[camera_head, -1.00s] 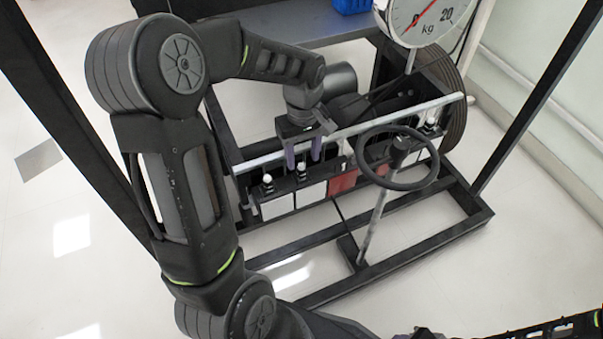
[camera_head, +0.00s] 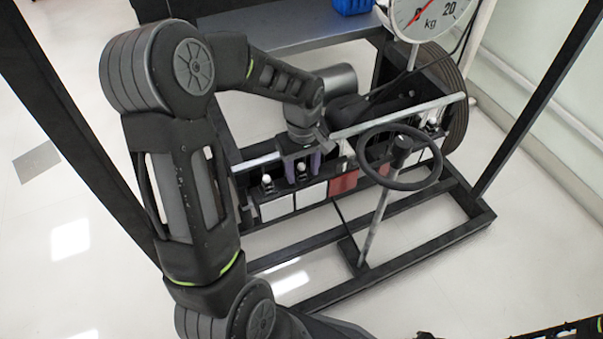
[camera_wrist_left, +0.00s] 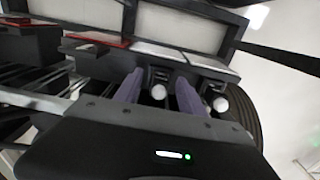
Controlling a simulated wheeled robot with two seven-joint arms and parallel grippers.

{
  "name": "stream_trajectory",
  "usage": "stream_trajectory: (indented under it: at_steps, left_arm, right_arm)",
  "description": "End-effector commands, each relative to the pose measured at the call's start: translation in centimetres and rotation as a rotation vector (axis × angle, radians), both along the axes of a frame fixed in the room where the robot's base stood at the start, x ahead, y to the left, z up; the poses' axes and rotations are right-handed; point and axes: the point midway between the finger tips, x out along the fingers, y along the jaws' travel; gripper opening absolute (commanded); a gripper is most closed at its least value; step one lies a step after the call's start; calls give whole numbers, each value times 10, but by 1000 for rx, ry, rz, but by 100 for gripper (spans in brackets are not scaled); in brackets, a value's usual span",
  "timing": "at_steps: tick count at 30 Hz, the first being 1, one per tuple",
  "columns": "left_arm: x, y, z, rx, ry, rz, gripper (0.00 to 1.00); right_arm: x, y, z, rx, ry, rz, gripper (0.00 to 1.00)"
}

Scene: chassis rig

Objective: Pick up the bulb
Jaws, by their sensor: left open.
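Small white bulbs stand in dark sockets along the front panel row of the black chassis rig. One bulb (camera_head: 301,167) lies between the two purple fingers of my left gripper (camera_head: 302,165); it also shows between them in the left wrist view (camera_wrist_left: 158,91). The gripper is open, reaching down from above, with a finger on each side of this bulb. Contact cannot be made out. A second bulb (camera_head: 267,180) stands just left of the fingers, and shows right of them in the wrist view (camera_wrist_left: 220,104).
A metal bar (camera_head: 350,131) runs along the rig above the panels, close to my left gripper. A black steering wheel (camera_head: 437,166) stands to the right. A dial scale (camera_head: 425,15) hangs behind. A blue bin (camera_head: 353,5) sits at the back.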

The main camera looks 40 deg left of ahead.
Motion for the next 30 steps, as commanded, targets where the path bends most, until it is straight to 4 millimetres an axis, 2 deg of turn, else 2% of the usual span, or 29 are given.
stream_trajectory:
  at_steps: [5, 22, 30]
  left_arm:
    - [0, 0, 0, 0, 0, 0, 46]
    - [0, 0, 0, 0, 0, 0, 0]
    - [0, 0, 0, 0, 0, 0, 0]
  right_arm:
    - [0, 0, 0, 0, 0, 0, 34]
    - [0, 0, 0, 0, 1, 0, 34]
    - [0, 0, 0, 0, 1, 0, 34]
